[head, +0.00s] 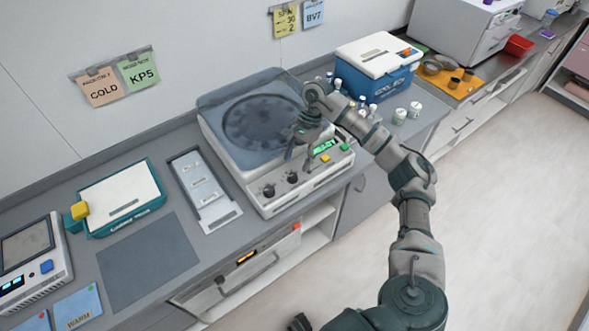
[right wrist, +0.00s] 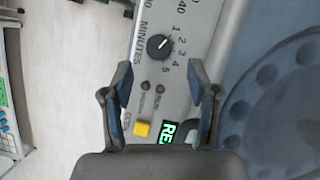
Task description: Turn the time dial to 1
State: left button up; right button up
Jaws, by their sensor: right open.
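The time dial (right wrist: 160,47) is a black knob marked MINUTES with numbers 1 to 5 in the right wrist view. Its white pointer slants up and right, toward the 1 to 2 side; the exact number is hard to tell. In the head view this dial (head: 292,177) is the right one of two black knobs on the white front panel of the centrifuge (head: 232,152). My right gripper (head: 298,155) is open and empty above the panel. In the right wrist view its fingers (right wrist: 164,88) are apart, with the dial ahead of them and not touched.
A lit green display (head: 325,146) and coloured buttons sit right of the dials. A grey rack (head: 221,216) and a teal-edged box (head: 120,198) stand left. A blue cooler (head: 380,80) and several vials stand right. A grey mat (head: 148,262) is bare.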

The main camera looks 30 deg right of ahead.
jog(key=v, duration=0.6)
jog(key=shift+r, duration=0.3)
jog(key=shift+d+f, duration=0.1)
jog(key=shift+d, duration=0.05)
